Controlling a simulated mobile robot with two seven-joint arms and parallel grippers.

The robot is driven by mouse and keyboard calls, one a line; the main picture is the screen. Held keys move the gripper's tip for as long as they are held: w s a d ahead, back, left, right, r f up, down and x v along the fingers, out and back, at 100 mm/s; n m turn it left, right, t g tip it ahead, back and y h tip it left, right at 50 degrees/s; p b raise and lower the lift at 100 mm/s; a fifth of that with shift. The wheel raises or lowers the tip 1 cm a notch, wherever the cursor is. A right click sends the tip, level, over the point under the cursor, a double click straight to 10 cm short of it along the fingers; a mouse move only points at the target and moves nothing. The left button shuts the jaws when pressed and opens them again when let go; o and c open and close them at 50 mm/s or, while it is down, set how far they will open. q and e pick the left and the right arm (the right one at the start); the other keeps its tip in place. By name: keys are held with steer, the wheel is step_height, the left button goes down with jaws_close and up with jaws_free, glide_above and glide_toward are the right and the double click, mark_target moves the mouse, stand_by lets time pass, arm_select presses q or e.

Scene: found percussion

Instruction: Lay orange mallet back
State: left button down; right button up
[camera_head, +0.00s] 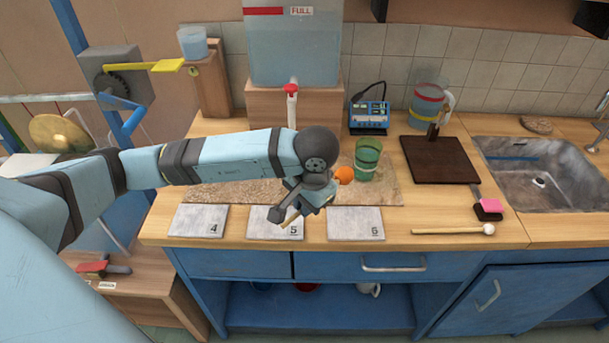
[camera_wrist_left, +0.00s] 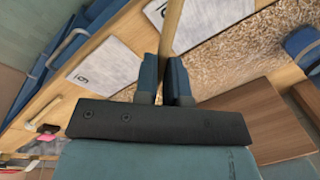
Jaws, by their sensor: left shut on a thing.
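My left gripper (camera_head: 302,206) is shut on the wooden handle (camera_wrist_left: 172,28) of the orange mallet, which passes between the two fingers in the left wrist view. The orange mallet's round head (camera_head: 345,174) shows just right of my left wrist in the head view, over the speckled mat (camera_head: 235,194) and beside the green glass (camera_head: 367,158). I cannot tell whether the head touches the glass or the mat. The wrist and gripper hide much of the handle. My right gripper is not in view.
Numbered tiles 4 (camera_head: 198,220), 5 (camera_head: 276,232) and 6 (camera_head: 356,224) line the counter's front. A white-headed mallet (camera_head: 455,231) lies right of them. A dark board (camera_head: 440,160) and the sink (camera_head: 545,180) are farther right; the water tank (camera_head: 293,45) stands behind.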

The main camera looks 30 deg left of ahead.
arm_select(q)
steer(key=w+a, duration=0.2)
steer(key=w, duration=0.2)
steer(key=w+a+f+p, duration=0.1)
steer(key=w+a, duration=0.2)
steer(key=w, duration=0.1)
steer(key=w+a+f, duration=0.1)
steer(key=w+a, duration=0.1)
steer(key=w, duration=0.2)
steer(key=shift+w+a+f, duration=0.2)
steer(key=shift+w+a, duration=0.1)
steer(key=shift+a, duration=0.05)
step_height(320, 180, down, 4)
steer(key=shift+r+p, duration=0.15)
steer(key=shift+p, duration=0.25)
steer(key=shift+w+a+f, duration=0.25)
steer(key=shift+w+f, duration=0.15)
steer(key=shift+f, duration=0.05)
steer(key=shift+f, duration=0.2)
steer(key=c, duration=1.2)
jaws_free()
